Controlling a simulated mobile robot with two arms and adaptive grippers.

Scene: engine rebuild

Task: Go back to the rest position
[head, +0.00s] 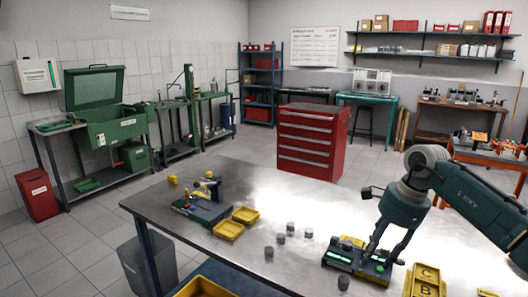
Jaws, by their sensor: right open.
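My right gripper (383,253) comes in from the right on a dark green arm and points down. Its two fingers are apart, just over or beside the right part of a dark fixture (345,262) with green and yellow parts. I see nothing between the fingers. I cannot tell whether the fingertips touch the fixture. My left gripper is not in view.
The steel table (300,200) carries several small grey cylinders (280,239), yellow trays (228,230), a device (205,205) at left and a yellow lettered box (425,281) at right. A red drawer cabinet (312,140) stands behind. The table's back middle is clear.

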